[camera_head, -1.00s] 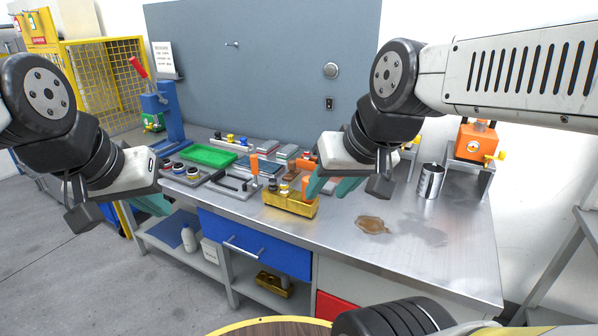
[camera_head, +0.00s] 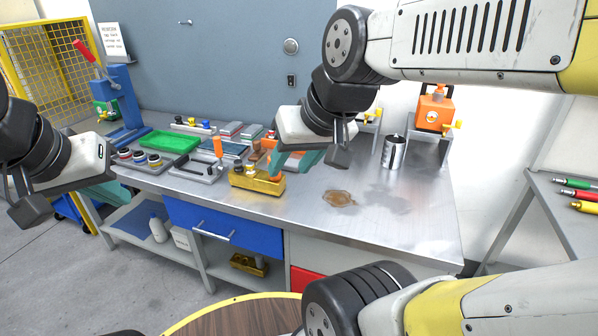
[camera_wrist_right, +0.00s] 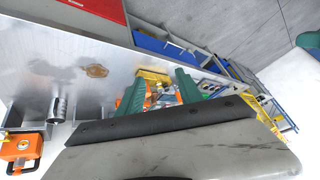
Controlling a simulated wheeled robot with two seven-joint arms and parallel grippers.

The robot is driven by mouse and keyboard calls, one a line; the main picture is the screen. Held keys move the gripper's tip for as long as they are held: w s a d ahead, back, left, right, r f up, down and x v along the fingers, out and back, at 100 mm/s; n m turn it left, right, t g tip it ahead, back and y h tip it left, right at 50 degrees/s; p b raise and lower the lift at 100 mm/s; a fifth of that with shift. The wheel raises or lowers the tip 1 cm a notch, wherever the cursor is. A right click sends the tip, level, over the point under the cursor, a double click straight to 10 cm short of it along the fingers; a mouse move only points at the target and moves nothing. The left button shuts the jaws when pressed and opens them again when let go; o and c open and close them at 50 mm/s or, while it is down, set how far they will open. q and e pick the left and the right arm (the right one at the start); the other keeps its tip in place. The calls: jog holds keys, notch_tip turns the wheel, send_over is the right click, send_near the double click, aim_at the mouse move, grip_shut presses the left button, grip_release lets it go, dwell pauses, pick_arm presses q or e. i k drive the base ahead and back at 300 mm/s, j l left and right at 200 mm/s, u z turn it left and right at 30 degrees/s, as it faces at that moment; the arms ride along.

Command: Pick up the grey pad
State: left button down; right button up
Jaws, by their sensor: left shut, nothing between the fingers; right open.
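Several small flat pads lie at the back of the steel bench in the head view. A greyish flat piece (camera_head: 230,129) is among them, but they are too small to tell surely which is the grey pad. My right gripper (camera_head: 292,161), with teal fingers, is over the bench, close to the yellow block and to the right of the pads. In the right wrist view its fingers (camera_wrist_right: 160,90) are apart with nothing held. My left gripper (camera_head: 102,194) is shut and empty, off the bench's front left; its fingers are partly hidden by its own wrist.
The steel bench (camera_head: 405,225) is mostly clear at right, with a brown stain (camera_head: 339,198). A yellow block (camera_head: 257,180), green tray (camera_head: 171,141), metal can (camera_head: 394,152) and orange device (camera_head: 433,110) stand on it. A blue press (camera_head: 125,100) is at the left.

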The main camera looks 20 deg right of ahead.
aim_at(292, 166)
jog(key=i+j+z, duration=0.4)
jog(key=i, duration=0.15)
jog(key=i+j+z, duration=0.35)
jog(key=i+j, duration=0.15)
